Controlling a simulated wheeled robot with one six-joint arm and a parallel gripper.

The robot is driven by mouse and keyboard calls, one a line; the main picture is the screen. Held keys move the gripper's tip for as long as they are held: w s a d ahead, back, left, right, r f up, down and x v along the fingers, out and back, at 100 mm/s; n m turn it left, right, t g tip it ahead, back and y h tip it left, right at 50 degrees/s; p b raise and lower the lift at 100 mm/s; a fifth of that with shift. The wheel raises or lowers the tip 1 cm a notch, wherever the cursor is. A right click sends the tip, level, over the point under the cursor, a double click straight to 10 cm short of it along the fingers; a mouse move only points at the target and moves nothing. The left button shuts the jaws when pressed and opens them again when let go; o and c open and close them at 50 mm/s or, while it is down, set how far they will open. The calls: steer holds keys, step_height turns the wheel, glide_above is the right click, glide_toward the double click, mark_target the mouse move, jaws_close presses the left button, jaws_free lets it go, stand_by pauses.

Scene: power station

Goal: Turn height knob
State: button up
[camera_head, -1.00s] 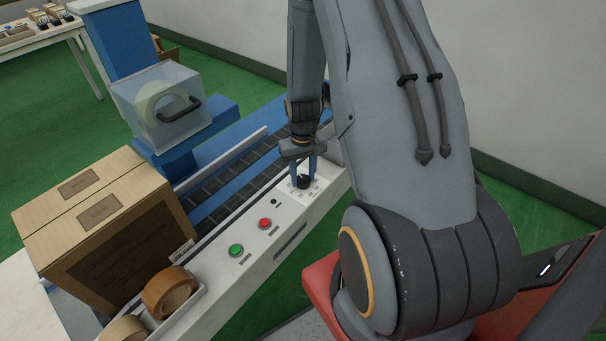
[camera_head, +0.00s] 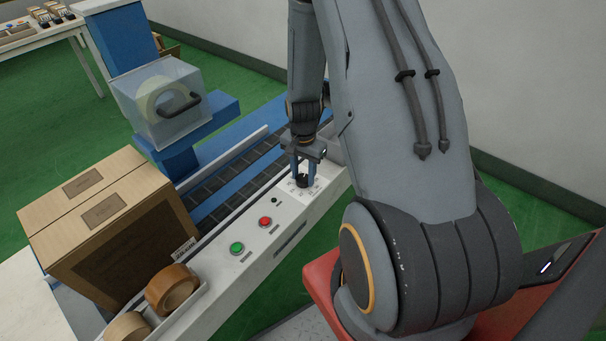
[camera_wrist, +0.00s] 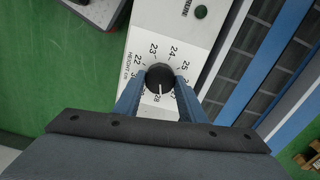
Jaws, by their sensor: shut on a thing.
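The height knob (camera_wrist: 159,78) is a round black dial with a white pointer line, set in a white plate with printed numbers and the words "HEIGHT cm". In the wrist view its pointer faces down, near 28. In the head view the knob (camera_head: 302,181) sits at the far end of the white control panel (camera_head: 270,243). My gripper (camera_wrist: 160,88) has its two blue fingers on either side of the knob and is shut on it. In the head view my gripper (camera_head: 303,171) points down over the dial, hiding part of it.
A green button (camera_head: 237,248) and a red button (camera_head: 265,222) lie along the panel. A cardboard box (camera_head: 100,215) stands on the left, with tape rolls (camera_head: 172,289) in front. The roller conveyor (camera_head: 215,187) runs behind the panel.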

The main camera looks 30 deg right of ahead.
mark_target(303, 178)
steer(key=shift+m, duration=0.9)
steer(key=o, duration=1)
steer(key=shift+o, duration=0.2)
steer(key=shift+r+b, duration=0.3)
steer(key=shift+r, duration=3.65)
